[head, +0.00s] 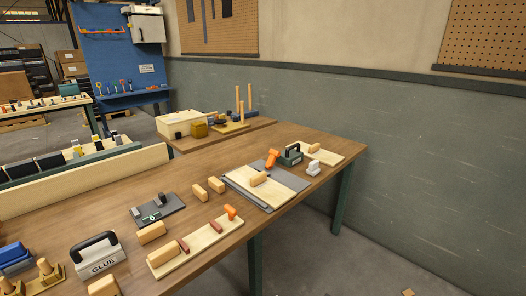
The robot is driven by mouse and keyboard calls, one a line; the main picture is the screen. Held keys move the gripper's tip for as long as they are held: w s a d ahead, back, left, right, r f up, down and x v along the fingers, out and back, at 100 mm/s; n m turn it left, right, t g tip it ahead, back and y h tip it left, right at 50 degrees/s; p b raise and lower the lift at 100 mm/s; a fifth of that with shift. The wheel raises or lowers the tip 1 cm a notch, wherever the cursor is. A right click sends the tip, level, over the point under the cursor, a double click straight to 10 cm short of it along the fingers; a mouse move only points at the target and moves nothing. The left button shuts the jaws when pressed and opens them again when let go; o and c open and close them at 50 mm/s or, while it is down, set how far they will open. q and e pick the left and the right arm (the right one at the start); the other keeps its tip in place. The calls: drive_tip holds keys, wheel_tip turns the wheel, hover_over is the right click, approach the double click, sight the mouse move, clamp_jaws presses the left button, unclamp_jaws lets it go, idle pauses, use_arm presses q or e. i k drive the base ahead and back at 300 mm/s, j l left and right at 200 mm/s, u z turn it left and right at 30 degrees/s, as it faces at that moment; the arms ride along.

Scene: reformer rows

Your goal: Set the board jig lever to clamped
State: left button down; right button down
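Neither of my grippers shows in the head view. Two pieces on the wooden workbench (205,182) carry orange parts, and I cannot tell for sure which is the board jig. One is a grey base with a pale board (262,191) and a wooden block on it, at the bench's right; an orange lever (272,158) stands tilted up at its back edge. The other is a long pale board (205,238) near the front edge with dark red pieces and a short orange knob (231,212). Neither lever's setting is readable at this size.
A green-and-black tool (290,155) and a small white piece (313,168) stand beside the grey base. A dark plate (158,210), loose wooden blocks (216,185) and a GLUE caddy (98,262) are at left. A low pale divider (90,181) crosses the left.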

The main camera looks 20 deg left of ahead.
sight(274, 153)
drive_tip(key=i+l+u, duration=0.45)
drive_tip(key=l+u, duration=0.25)
drive_tip(key=i+l+u, duration=0.2)
drive_tip(key=l+u, duration=0.2)
drive_tip(key=i+l, duration=0.1)
drive_tip(key=l, duration=0.3)
drive_tip(key=i+l, duration=0.1)
drive_tip(key=l, duration=0.3)
drive_tip(key=i+l, duration=0.1)
drive_tip(key=l, duration=0.3)
drive_tip(key=i+l, duration=0.1)
drive_tip(key=l, duration=0.3)
drive_tip(key=u, duration=0.05)
